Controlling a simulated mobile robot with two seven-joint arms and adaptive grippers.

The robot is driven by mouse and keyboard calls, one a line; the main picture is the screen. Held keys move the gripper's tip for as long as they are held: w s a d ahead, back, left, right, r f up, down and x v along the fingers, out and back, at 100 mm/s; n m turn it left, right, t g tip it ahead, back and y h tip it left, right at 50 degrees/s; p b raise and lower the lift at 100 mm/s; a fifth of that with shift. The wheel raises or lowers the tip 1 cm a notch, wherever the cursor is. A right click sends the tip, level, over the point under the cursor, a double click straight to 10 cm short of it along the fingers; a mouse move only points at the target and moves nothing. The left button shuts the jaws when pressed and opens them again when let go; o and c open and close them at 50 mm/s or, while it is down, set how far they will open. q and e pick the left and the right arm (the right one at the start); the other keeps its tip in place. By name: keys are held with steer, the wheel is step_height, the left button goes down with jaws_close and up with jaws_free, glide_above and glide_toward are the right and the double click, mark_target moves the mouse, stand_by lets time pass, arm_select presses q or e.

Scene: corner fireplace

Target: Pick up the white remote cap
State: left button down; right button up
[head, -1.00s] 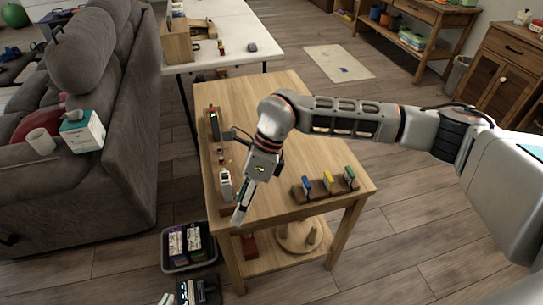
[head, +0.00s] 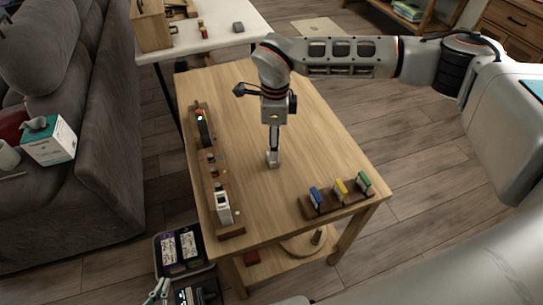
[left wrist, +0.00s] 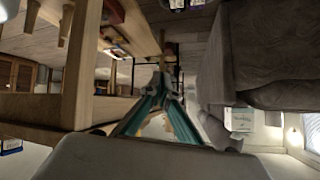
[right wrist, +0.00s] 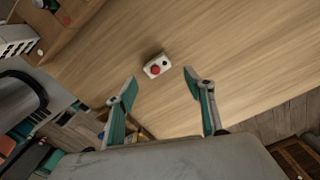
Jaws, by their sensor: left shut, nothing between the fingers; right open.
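The white remote cap (right wrist: 157,66) lies on the wooden table (head: 245,100) in the right wrist view. It is a small white block with a red round spot and a dark one. My right gripper (right wrist: 160,79) is open, with its two fingers apart and the cap ahead between and slightly beyond the tips. In the head view my right gripper (head: 273,158) points down over the table; I cannot make out the cap there. My left gripper (head: 157,292) is low at the bottom left of the head view. It is shut and empty in the left wrist view (left wrist: 161,78).
A wooden rack (head: 229,233) along the table's left side holds a white device (head: 223,205) and a dark device (head: 202,125). A wooden holder (head: 333,208) with blue, yellow and green pieces stands at the right front. A dark bin (head: 196,268) is on the floor. The table's middle is largely clear.

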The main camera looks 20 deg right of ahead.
steer(key=shift+f, duration=0.4)
step_height(320, 180, down, 4)
steer(key=shift+s+a+f+b, duration=0.15)
steer(key=shift+f+b, duration=0.05)
steer(key=shift+b, duration=0.15)
steer(key=shift+f, duration=0.1)
steer(key=c, duration=0.9)
arm_select(q)
steer(key=shift+w+f, duration=0.1)
steer(key=shift+w, duration=0.2)
